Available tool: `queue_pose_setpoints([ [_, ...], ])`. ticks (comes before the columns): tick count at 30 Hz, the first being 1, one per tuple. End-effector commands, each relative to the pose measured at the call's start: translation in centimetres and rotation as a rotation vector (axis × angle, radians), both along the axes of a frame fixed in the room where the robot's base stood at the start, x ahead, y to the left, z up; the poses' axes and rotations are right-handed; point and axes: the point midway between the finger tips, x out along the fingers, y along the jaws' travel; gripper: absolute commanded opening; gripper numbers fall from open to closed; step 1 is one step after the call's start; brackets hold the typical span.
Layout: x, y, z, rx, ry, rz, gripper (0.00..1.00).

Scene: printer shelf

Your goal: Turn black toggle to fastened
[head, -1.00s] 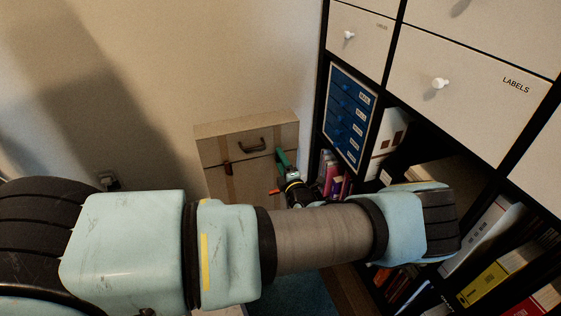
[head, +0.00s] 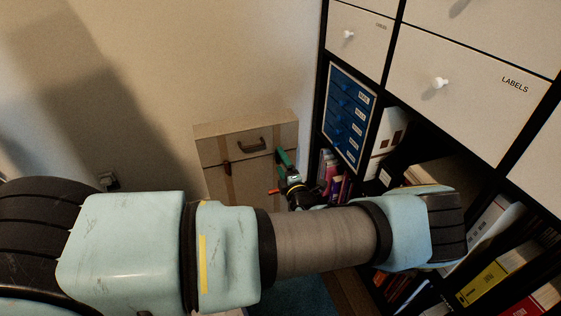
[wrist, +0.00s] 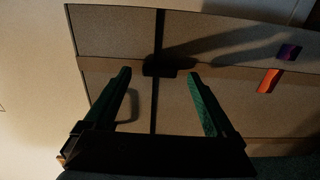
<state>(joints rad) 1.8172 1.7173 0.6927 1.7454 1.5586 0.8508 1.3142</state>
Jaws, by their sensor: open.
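The black toggle (wrist: 160,68) shows in the wrist view. It sits over the seam of a beige case, on a narrow dark vertical strip. My gripper (wrist: 160,78) is open, with one green finger on each side of the toggle in that view. Nothing is between the fingers, and I cannot tell how far short of the case they are. In the head view my gripper (head: 284,158) is small and reaches toward the right side of the beige case (head: 212,145). The toggle cannot be made out there.
The case has a dark handle (head: 250,146) and a reddish-brown clasp (head: 227,167). An orange piece (wrist: 268,80) and a purple piece (wrist: 290,52) show to the right in the wrist view. A black shelf with blue drawers (head: 346,113) and books stands close on the right.

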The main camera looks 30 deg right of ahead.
Motion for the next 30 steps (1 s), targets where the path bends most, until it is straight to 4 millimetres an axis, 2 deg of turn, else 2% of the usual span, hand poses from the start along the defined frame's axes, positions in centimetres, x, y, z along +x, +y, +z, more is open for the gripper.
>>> queue_pose_setpoints([
  [9,-6.3,0.6,0.0,-0.001,0.001,-0.003,0.90],
  [15,-8.8,1.0,0.0,0.001,0.000,-0.002,0.90],
  [20,-9.4,1.1,0.0,0.001,0.001,-0.001,0.90],
  [30,-9.4,1.1,0.0,0.001,0.000,-0.001,0.90],
])
